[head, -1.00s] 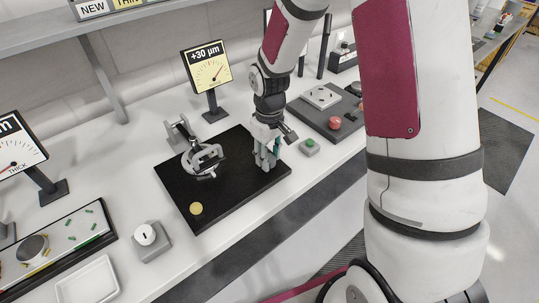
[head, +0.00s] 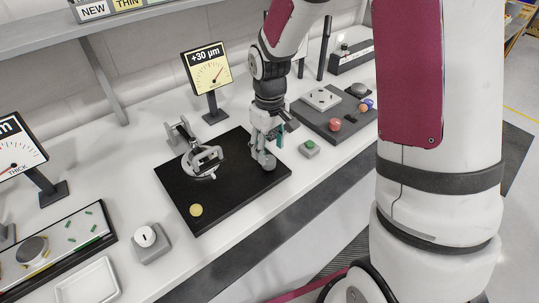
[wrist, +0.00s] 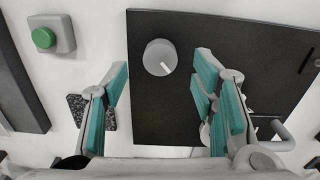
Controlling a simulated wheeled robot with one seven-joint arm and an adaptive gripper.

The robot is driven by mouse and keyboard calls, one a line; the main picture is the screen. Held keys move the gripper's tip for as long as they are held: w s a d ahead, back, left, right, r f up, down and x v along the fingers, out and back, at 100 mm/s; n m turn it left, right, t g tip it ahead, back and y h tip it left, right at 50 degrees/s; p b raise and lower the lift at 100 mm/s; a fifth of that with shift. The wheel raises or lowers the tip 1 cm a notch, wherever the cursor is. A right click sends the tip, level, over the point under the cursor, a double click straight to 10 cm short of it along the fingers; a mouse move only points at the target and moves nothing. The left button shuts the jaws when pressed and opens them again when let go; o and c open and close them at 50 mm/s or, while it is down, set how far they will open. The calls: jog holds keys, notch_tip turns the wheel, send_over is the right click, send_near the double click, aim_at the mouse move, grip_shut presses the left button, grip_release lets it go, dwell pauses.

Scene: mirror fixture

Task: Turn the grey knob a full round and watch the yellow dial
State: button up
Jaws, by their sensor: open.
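The grey knob (wrist: 160,57) is a round cap with a white mark pointing to the lower right in the wrist view. It stands near the black board's edge; in the head view the knob (head: 267,161) shows under my gripper. My gripper (wrist: 163,72) is open, its teal-padded fingers on either side of the knob with clear gaps; neither finger touches it. In the head view my gripper (head: 264,143) is over the board's right part. The yellow dial (head: 207,67) stands behind the board and reads +30 µm, its red needle pointing to the upper right.
A mirror fixture (head: 204,162) and a yellow disc (head: 196,210) are on the black board (head: 225,195). A green button box (head: 309,149) stands just right of the board.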

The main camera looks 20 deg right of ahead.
aim_at(270, 160)
notch_tip(270, 160, up, 8)
jog(key=shift+f, duration=0.1)
dwell(0.5)
jog(key=s+r+m+t, duration=0.2)
jog(key=s+r, duration=0.6)
jog(key=s, duration=0.2)
jog(key=s+r+m+t, duration=0.2)
jog(key=s+r+t, duration=0.1)
jog(key=s+r, duration=0.5)
jog(key=s, duration=0.3)
